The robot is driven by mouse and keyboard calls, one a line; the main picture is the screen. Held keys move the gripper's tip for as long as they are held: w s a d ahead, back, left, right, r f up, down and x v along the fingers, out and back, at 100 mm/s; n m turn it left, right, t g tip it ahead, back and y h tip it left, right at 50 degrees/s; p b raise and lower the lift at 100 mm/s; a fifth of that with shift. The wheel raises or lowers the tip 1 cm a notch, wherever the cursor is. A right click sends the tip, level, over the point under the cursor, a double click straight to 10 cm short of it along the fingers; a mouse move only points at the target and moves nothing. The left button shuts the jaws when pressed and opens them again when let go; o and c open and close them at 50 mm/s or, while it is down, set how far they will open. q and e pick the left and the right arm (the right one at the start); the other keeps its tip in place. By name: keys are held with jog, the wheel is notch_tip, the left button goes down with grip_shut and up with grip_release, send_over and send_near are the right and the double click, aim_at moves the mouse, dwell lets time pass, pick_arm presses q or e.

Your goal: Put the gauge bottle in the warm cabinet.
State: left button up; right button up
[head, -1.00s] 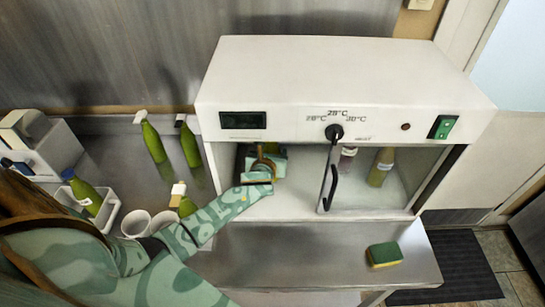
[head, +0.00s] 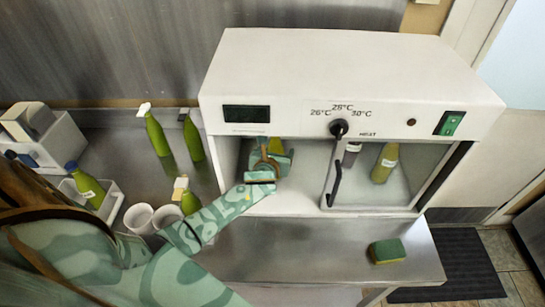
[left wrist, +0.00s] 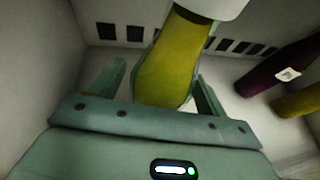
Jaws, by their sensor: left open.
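The warm cabinet (head: 350,65) is a white box with a dial, a small display and a green switch on its front. Its left half is open; a clear door with a dark handle covers the right half. My left gripper (head: 270,156) reaches inside the open left half. In the left wrist view a yellow-green bottle with a white top (left wrist: 172,60) stands on the cabinet floor between the fingers of the open gripper (left wrist: 160,85), with gaps beside it. I take it for the gauge bottle; no gauge is readable. In the head view the gripper mostly hides it. My right gripper is not in view.
A purple bottle (left wrist: 275,75) and a yellow-green bottle (head: 385,163) stand in the cabinet's right half. Green bottles (head: 157,134), white cups (head: 138,218) and a white caddy (head: 112,203) stand on the counter at left. A sponge (head: 386,251) lies in front.

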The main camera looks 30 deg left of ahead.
pick_arm(q)
jog(key=p+v, duration=0.2)
jog(key=v, duration=0.9)
jog(key=shift+s, duration=0.2)
dwell(0.7)
